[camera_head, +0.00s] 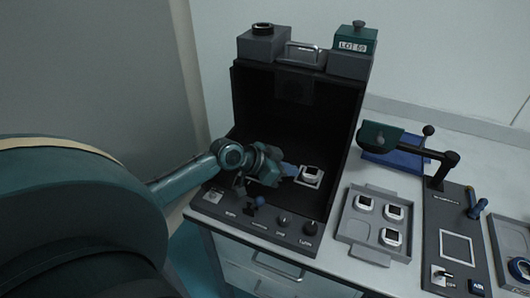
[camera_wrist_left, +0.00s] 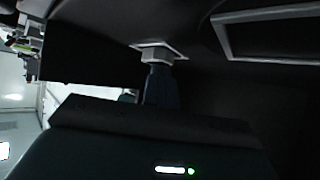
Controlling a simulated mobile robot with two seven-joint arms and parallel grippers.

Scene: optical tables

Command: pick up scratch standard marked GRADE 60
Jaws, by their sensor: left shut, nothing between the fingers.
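A small white-framed piece with a dark centre (camera_head: 312,173), which looks like a scratch standard, sits on a light plate inside the black booth. My left gripper (camera_head: 290,170) is shut and empty, just left of that piece. In the wrist view my left fingers (camera_wrist_left: 160,85) point at the pale plate and piece (camera_wrist_left: 158,50); I cannot tell whether they touch. Three similar pieces lie in the grey tray: one at the back left (camera_head: 364,202), one at the right (camera_head: 394,212) and one at the front (camera_head: 391,237). No grade marking is readable. My right gripper is not in view.
The black booth (camera_head: 238,100) has side walls and a roof around my left gripper, with knobs (camera_head: 283,221) along its front panel. The grey tray (camera_head: 354,228) stands right of it. A lever device (camera_head: 450,170) stands farther right. A green LOT 60 box (camera_head: 355,40) is on top.

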